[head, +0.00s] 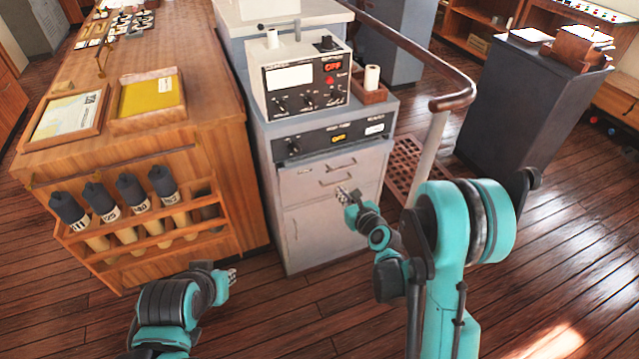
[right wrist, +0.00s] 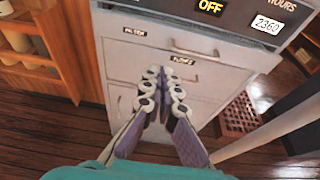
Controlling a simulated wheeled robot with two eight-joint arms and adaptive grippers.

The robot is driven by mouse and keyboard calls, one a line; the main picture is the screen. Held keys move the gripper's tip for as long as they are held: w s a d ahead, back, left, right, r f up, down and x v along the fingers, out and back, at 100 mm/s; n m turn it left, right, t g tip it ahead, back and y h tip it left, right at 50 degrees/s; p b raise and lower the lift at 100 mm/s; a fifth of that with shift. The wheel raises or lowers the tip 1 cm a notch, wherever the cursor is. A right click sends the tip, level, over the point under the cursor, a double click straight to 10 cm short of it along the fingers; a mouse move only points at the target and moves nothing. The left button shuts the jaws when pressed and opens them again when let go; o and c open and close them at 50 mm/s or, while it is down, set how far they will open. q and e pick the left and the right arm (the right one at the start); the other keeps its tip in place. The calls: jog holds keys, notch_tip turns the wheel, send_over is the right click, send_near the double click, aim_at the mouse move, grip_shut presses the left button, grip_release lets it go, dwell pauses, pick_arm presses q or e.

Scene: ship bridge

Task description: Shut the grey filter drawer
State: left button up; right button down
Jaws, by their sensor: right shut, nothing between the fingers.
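The grey filter drawer (head: 310,171) is the upper drawer in the grey cabinet, below the black control panel. In the right wrist view its front (right wrist: 160,42) carries a FILTER label and a bar handle. My right gripper (head: 343,193) is shut and empty, in front of the drawers. In the right wrist view its fingertips (right wrist: 164,72) overlap the lower labelled drawer front; contact cannot be told. My left gripper (head: 231,276) is low at the left, apart from the cabinet, its jaws too small to read.
A wooden chart table (head: 240,155) with a bottle rack (head: 140,235) stands left of the cabinet. A handrail (head: 452,101) on a pale post and a red grating (head: 405,165) are at its right. The wooden floor in front is clear.

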send_near(320, 164)
jog(key=w+f, duration=0.1)
jog(key=w+a+f, duration=0.1)
jog(key=w, duration=0.1)
jog(key=w+f, duration=0.1)
jog(key=f, duration=0.1)
jog(key=shift+w+a+f+b, duration=0.1)
jog(key=shift+w+a+b, duration=0.15)
jog(key=shift+b, duration=0.15)
jog(key=shift+w+a, duration=0.2)
jog(key=shift+w, duration=0.5)
jog(key=w, duration=0.2)
jog(key=w+a, duration=0.1)
jog(key=w, duration=0.1)
jog(key=shift+w+a, duration=0.2)
jog(key=shift+w, duration=0.05)
jog(key=shift+r, duration=0.25)
jog(key=shift+s, duration=0.1)
